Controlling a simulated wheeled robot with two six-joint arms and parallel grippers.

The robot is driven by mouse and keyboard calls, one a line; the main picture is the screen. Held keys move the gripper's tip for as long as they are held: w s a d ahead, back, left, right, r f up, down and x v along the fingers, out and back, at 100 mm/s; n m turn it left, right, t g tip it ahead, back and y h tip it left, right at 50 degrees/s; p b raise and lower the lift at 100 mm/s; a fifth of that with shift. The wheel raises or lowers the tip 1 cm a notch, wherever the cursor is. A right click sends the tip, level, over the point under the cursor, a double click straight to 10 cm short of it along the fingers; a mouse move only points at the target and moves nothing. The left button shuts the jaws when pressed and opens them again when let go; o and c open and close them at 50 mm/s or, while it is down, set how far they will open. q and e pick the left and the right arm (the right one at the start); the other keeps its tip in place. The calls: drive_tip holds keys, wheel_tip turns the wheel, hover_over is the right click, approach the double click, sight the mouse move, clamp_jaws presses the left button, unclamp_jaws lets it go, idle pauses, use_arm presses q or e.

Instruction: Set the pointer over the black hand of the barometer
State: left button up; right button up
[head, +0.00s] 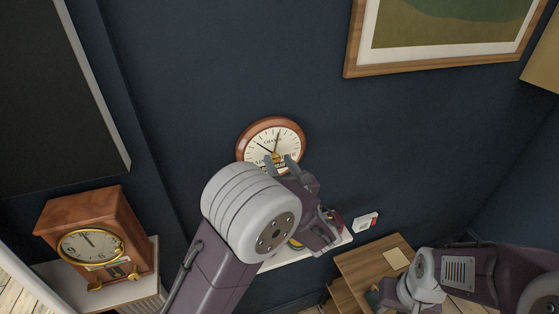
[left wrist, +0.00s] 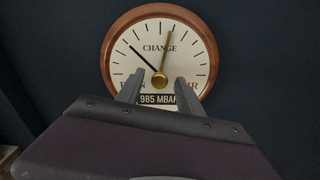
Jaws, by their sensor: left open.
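The barometer (head: 291,134) is a round dial with a wooden rim on the dark wall; its face also fills the top of the left wrist view (left wrist: 185,57). In that view, the black hand (left wrist: 143,57) points up and left. The brass pointer (left wrist: 168,45) points nearly straight up, slightly right, and is apart from the black hand. Both meet at a brass centre knob (left wrist: 159,79). My left gripper (left wrist: 155,82) is open in front of the lower dial, its fingers either side of the knob; contact is unclear. My right arm shows at lower right, but its fingertips are not visible.
A wooden mantel clock (head: 90,240) stands on a pedestal at left. A framed picture (head: 445,30) hangs at upper right. A white ledge (head: 275,262) lies below the barometer, with a small red and white item (head: 365,221) by its right end. A wooden cabinet (head: 372,262) stands lower right.

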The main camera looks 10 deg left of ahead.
use_arm(q)
clamp_jaws()
drive_tip(key=shift+f+b, duration=0.15)
drive_tip(key=shift+b, duration=0.45)
drive_tip(key=n+b, duration=0.4)
drive_tip(key=b, duration=0.4)
drive_tip(key=n+b, duration=0.5)
drive_tip(key=b, duration=0.3)
drive_tip(key=shift+s+f+n, duration=0.1)
drive_tip(key=shift+f+n, duration=0.1)
drive_tip(key=shift+n, duration=0.1)
drive_tip(key=shift+r+n+b, duration=0.3)
drive_tip(key=shift+n+b, duration=0.5)
drive_tip(key=shift+b, duration=0.6)
unclamp_jaws()
